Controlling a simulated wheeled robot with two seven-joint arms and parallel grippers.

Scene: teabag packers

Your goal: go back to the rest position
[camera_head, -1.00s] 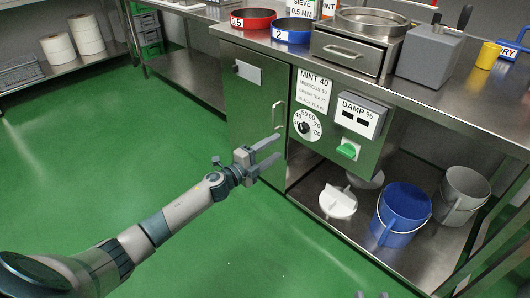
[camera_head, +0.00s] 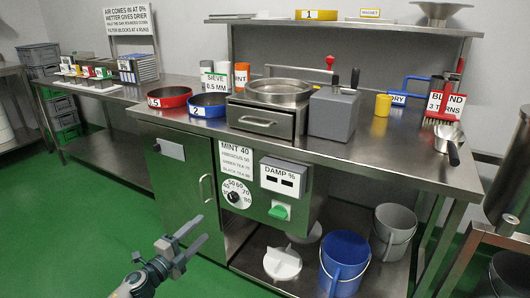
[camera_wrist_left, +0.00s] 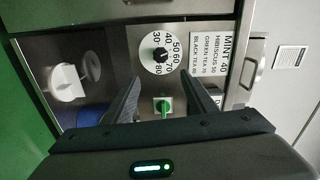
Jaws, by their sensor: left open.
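My left gripper (camera_head: 188,243) is open and empty in the head view, low in front of the steel cabinet door (camera_head: 185,185). Its fingers point up and right, apart from the cabinet. In the left wrist view the two fingers (camera_wrist_left: 161,100) are spread, with the green switch (camera_wrist_left: 164,108) and the dial (camera_wrist_left: 161,54) showing beyond them. The dial also shows in the head view (camera_head: 235,194), left of the green switch (camera_head: 279,211) and below the damp display (camera_head: 283,177). My right gripper is not in view.
The counter holds a red sieve (camera_head: 168,97), a blue sieve (camera_head: 208,105), a drawer unit (camera_head: 262,121), a grey block (camera_head: 333,116) and a yellow cup (camera_head: 383,105). A blue bucket (camera_head: 344,262) and a grey bucket (camera_head: 392,232) stand on the lower shelf. Green floor (camera_head: 80,230) is clear at left.

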